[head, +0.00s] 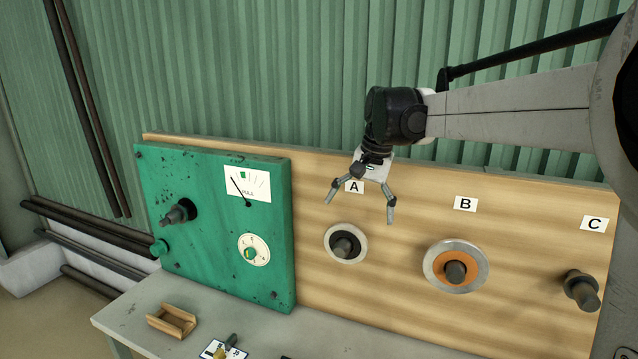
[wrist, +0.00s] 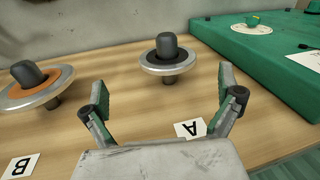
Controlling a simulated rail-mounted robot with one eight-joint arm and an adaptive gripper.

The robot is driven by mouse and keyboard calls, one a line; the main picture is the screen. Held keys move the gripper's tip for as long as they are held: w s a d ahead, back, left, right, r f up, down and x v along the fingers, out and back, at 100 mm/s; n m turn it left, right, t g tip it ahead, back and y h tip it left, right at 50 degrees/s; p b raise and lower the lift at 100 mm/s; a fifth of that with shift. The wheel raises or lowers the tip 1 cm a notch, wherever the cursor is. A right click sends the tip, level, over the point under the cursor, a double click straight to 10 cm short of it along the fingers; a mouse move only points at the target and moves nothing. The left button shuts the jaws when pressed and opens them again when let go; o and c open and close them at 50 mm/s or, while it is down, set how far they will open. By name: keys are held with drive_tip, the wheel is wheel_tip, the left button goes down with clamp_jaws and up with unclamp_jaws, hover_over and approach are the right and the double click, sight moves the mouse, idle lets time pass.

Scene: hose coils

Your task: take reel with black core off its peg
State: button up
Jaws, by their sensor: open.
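The reel with the black core (head: 334,236) hangs on the peg under label A on the wooden board. It has a pale outer ring around a dark core, and the dark peg passes through its middle. In the wrist view the same reel (wrist: 152,62) sits ahead, between the lines of the two fingers. My gripper (head: 362,207) is open and empty, in front of the board near label A and above the reel. In the wrist view the open fingers of my gripper (wrist: 155,90) are spread wide, apart from the reel.
A reel with an orange core (head: 431,272) hangs on the peg under label B. The peg (head: 582,290) under label C is bare. A green panel (head: 215,285) with gauges stands left of the reels. A grey bench (head: 340,338) below holds a small wooden holder (head: 172,320).

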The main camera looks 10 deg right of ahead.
sight(348, 236)
drive_tip(key=w, duration=0.2)
drive_tip(key=w+p, duration=0.1)
drive_tip(key=shift+d+r+m, duration=0.3)
drive_tip(key=shift+d+r, duration=0.05)
drive_tip(key=shift+r, duration=0.05)
drive_tip(key=shift+w+d+f+g, duration=0.1)
drive_tip(key=shift+w+g, duration=0.2)
drive_tip(key=shift+w, duration=0.05)
drive_tip(key=f, duration=0.4)
drive_tip(key=w+a+f+p, duration=0.1)
drive_tip(key=f, duration=0.4)
drive_tip(key=a+f, duration=0.1)
drive_tip(key=f, duration=0.3)
drive_tip(key=shift+w+a+f, duration=0.15)
drive_tip(key=shift+w+f, duration=0.05)
drive_tip(key=c, duration=1.1)
drive_tip(key=shift+s+a, duration=0.65)
drive_tip(key=shift+s, duration=0.35)
drive_tip(key=shift+s+a, duration=0.6)
drive_tip(key=shift+s, duration=0.35)
drive_tip(key=shift+s+a, duration=0.65)
drive_tip(key=shift+s, duration=0.35)
drive_tip(key=shift+s, duration=0.1)
